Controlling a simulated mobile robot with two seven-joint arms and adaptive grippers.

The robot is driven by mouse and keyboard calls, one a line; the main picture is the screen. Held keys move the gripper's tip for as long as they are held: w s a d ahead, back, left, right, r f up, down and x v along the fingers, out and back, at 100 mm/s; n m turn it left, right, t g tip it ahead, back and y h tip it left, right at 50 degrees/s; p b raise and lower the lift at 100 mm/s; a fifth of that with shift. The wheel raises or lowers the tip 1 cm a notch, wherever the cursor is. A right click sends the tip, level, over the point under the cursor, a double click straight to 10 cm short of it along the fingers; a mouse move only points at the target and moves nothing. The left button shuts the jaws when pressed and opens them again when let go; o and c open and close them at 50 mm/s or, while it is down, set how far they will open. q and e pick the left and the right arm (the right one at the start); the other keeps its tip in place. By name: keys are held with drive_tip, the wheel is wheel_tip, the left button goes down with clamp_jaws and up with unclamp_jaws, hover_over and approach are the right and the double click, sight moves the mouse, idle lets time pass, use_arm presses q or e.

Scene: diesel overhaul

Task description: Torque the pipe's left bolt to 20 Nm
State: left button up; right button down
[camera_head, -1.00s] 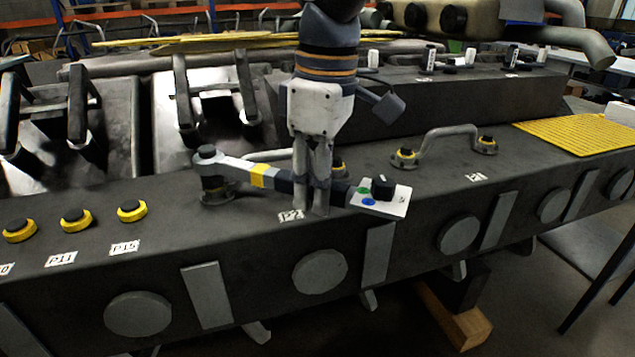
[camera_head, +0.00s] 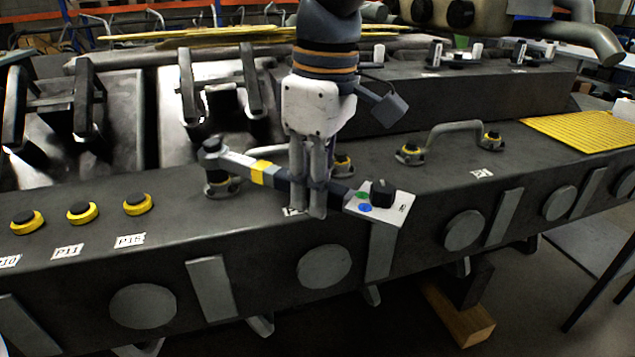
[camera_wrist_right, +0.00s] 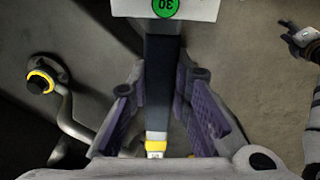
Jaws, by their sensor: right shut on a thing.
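My right gripper (camera_head: 316,212) is shut on the dark handle of a torque wrench (camera_head: 262,172). In the right wrist view the handle (camera_wrist_right: 160,85) runs between the jaws (camera_wrist_right: 160,110). The wrench head is at the pipe's left bolt (camera_head: 222,186), with its lower end hidden against the bolt; I cannot tell how fully it is seated. The pipe (camera_wrist_right: 75,122) is mostly hidden behind my gripper; its right bolt (camera_wrist_right: 40,82) has a yellow ring. The wrench's end plate (camera_head: 385,207) carries a black knob and green and blue dots; the green one (camera_wrist_right: 165,7) reads 30.
Another bolted pipe (camera_head: 450,130) stands to the right on the dark engine block. Several yellow-ringed bolts (camera_head: 82,212) stand to the left. A yellow mat (camera_head: 580,132) lies at the far right. Grey parts (camera_wrist_right: 303,45) at the wrist view's right edge may be my left arm.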

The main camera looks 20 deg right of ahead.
drive_tip(key=shift+s+a, duration=0.1)
drive_tip(key=shift+a, duration=0.1)
drive_tip(key=shift+s+a+r, duration=0.1)
drive_tip(key=shift+s+a, duration=0.15)
drive_tip(key=shift+s+a+m, duration=0.1)
drive_tip(key=shift+m, duration=0.2)
drive_tip(key=shift+s+a, duration=0.2)
drive_tip(key=shift+a, duration=0.05)
drive_tip(key=shift+a+m, duration=0.1)
drive_tip(key=shift+m, duration=0.2)
drive_tip(key=shift+s+a, duration=0.25)
drive_tip(key=shift+a, duration=0.05)
drive_tip(key=shift+a+m, duration=0.1)
drive_tip(key=shift+m, duration=0.2)
drive_tip(key=shift+s+a, duration=0.25)
drive_tip(key=shift+m, duration=0.3)
